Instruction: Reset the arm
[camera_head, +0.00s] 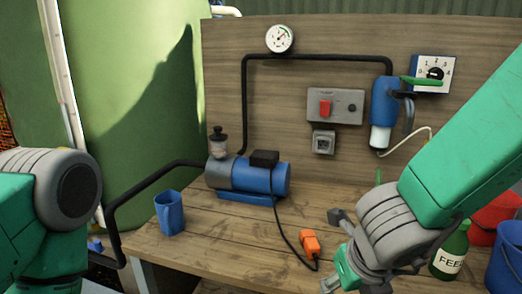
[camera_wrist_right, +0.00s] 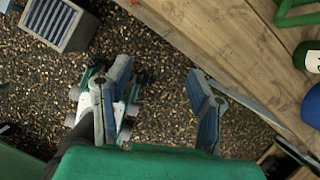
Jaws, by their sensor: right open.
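My right arm (camera_head: 450,160) comes in from the right in the head view, green with a grey joint. It reaches over the front right of the wooden bench (camera_head: 215,238). My right gripper (camera_head: 338,252) is partly hidden behind the wrist and points down near the bench's front edge. In the right wrist view the right gripper (camera_wrist_right: 160,75) shows two blue-grey fingers spread apart with nothing between them. Gravel ground lies below them. My left arm (camera_head: 45,205) shows only in part at the left edge of the head view; its gripper is out of sight.
A blue pump (camera_head: 262,180), a blue cup (camera_head: 169,212) and an orange connector (camera_head: 310,243) are on the bench. A green bottle (camera_head: 450,250), a red bucket (camera_head: 492,215) and a blue bucket (camera_head: 508,258) stand at the right. A grey crate (camera_wrist_right: 60,20) is on the gravel.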

